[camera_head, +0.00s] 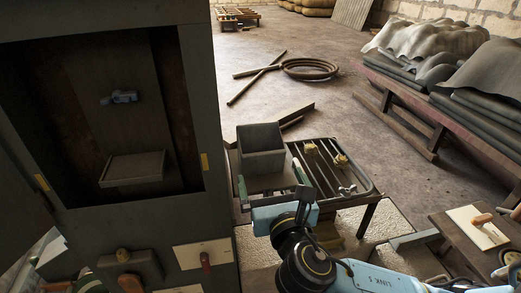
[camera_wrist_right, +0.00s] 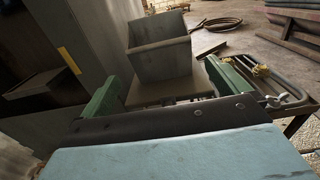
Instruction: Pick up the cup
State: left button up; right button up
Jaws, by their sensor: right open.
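A dark grey, square, open-topped container (camera_head: 262,150) stands upright on a low stand beside a wire rack; it is the most cup-like thing near my gripper, but I cannot tell for sure that it is the cup. It also shows in the right wrist view (camera_wrist_right: 160,62), ahead of the fingers. My right gripper (camera_head: 272,182) is open, its green fingers spread on either side in front of the container's lower part. In the right wrist view the gripper (camera_wrist_right: 163,78) has nothing visible between its fingers, and contact with the container cannot be told. My left gripper is not in view.
A dark cabinet (camera_head: 110,215) with a recess stands close on the left; a small blue fitting (camera_head: 120,97) is inside. The rack (camera_head: 325,172) holds brass-coloured fittings. A bench with grey sheets (camera_head: 430,50) is at right. A coiled hose (camera_head: 310,68) lies on the floor behind.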

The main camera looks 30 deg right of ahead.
aim_at(265, 160)
jog(key=x, duration=0.9)
jog(key=shift+w+d, duration=0.1)
jog(key=shift+w, duration=0.05)
jog(key=shift+c, duration=0.3)
jog(key=c, duration=0.7)
